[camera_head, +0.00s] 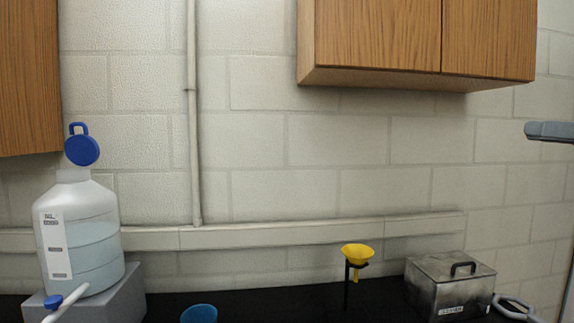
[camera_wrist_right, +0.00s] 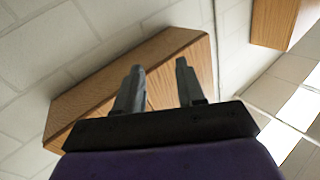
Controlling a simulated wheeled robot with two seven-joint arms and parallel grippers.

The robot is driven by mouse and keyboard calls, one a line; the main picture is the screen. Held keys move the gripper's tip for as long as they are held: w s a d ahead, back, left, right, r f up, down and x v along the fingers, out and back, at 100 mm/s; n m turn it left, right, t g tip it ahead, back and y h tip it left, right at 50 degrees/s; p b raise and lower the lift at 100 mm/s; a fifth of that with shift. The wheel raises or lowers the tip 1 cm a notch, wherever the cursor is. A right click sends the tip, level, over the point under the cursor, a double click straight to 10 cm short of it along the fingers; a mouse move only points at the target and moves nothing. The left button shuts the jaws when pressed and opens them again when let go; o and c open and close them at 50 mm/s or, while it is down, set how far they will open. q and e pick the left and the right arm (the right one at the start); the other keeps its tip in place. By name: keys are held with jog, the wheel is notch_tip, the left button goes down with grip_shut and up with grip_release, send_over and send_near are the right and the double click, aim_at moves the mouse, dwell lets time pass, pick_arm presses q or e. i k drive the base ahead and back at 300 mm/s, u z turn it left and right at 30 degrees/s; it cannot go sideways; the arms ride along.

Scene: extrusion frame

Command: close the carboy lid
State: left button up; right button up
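The carboy (camera_head: 83,235) is a translucent white bottle with liquid in it, standing upright at the left of the head view. Its blue lid (camera_head: 82,150) has a loop handle and stands tipped up above the neck (camera_head: 73,175), so the mouth is uncovered. My right gripper (camera_head: 549,131) shows only in part at the right edge of the head view, far from the carboy. In the right wrist view its two fingers (camera_wrist_right: 160,68) are apart with nothing between them. My left gripper is not in view.
The carboy stands on a grey block (camera_head: 130,300), with a blue-capped spout in front. A blue cup (camera_head: 199,313), a yellow funnel (camera_head: 357,254) on a black stand and a lidded metal box (camera_head: 450,285) stand on the black bench. Wooden cabinets (camera_head: 370,40) hang above.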

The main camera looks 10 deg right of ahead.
aim_at(83, 149)
jog(key=z, duration=0.15)
jog(key=k, duration=0.25)
jog(key=u, duration=1.3)
jog(key=i, duration=1)
jog(key=u, duration=0.95)
